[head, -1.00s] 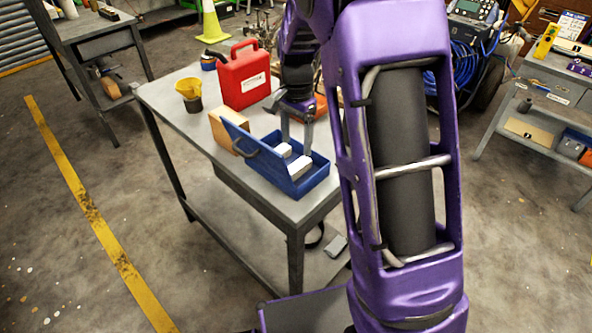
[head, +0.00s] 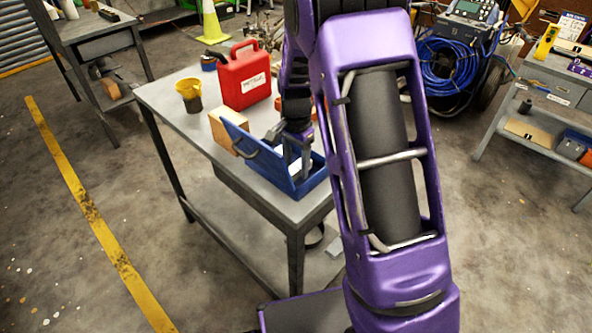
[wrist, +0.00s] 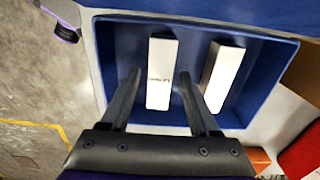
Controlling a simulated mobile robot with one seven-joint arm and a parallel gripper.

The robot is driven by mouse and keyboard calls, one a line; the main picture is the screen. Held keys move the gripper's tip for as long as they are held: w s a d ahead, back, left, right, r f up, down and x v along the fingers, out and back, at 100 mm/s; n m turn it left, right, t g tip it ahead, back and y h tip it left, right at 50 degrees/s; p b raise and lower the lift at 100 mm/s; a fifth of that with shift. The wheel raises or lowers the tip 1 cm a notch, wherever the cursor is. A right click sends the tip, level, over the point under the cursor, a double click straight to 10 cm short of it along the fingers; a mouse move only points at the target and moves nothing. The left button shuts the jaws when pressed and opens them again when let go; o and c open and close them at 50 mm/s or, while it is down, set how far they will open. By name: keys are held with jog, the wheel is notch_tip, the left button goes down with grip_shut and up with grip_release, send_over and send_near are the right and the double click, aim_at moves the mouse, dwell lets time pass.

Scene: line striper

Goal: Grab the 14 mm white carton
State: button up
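Two white cartons lie in the blue box (head: 317,181). In the wrist view one white carton (wrist: 161,72), with small dark print on its face, lies between my fingers. A second, similar white carton (wrist: 224,76) lies to its right, outside the right finger. I cannot read the size on either one. My gripper (wrist: 158,86) is open, its two fingers reaching into the blue box with a gap on each side of the printed carton. In the head view my gripper (head: 297,166) is down in the box and mostly hides the cartons.
The box's blue lid (head: 256,158) stands raised on its left side. A wooden block (head: 229,127), a yellow cup (head: 188,93) and a red canister (head: 244,77) stand behind on the grey table (head: 180,118). The table's left front area is clear.

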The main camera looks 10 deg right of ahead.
grip_shut()
jog(key=shift+r, duration=0.1)
